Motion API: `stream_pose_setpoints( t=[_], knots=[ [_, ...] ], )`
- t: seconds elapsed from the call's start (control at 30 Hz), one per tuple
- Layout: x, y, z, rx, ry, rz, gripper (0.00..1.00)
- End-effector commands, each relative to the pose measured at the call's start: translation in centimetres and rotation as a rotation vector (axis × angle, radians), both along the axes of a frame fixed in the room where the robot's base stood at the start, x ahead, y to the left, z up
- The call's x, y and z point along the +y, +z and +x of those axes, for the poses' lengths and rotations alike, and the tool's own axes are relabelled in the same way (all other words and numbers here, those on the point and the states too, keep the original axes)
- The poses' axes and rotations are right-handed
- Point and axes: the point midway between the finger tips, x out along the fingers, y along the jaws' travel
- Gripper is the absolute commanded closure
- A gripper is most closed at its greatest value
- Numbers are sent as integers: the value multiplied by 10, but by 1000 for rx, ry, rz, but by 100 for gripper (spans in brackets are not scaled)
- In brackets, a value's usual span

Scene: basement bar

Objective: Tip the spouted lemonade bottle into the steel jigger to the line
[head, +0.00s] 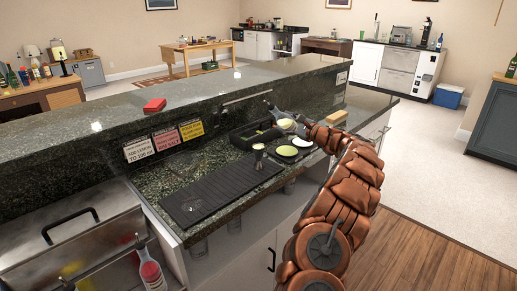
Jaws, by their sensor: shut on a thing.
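My gripper (279,112) is small and partly hidden by my own arm, above the far right end of the bar's lower counter. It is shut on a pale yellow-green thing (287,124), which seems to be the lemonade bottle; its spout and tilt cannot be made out. A small cup-like thing (258,149), possibly the steel jigger, stands on the counter to the lower left of the gripper, apart from it. Its line and any liquid inside are too small to see.
A black mat (221,194) lies clear in front. Cards (165,142) line the raised ledge. A red-labelled bottle (151,274) stands lower left.

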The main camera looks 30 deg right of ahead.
Motion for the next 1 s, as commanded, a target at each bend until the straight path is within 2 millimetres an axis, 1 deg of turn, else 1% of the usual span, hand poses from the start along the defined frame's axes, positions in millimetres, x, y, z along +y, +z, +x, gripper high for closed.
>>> stream_pose_setpoints(
  t=[0.03,0.13,0.27,1.0],
  knots=[
    [1,4,0,2,0,13,99],
    [1,4,0,6,0,29,99],
    [1,10,0,19,1,75,99],
    [1,39,0,126,1,506,99]
  ],
)
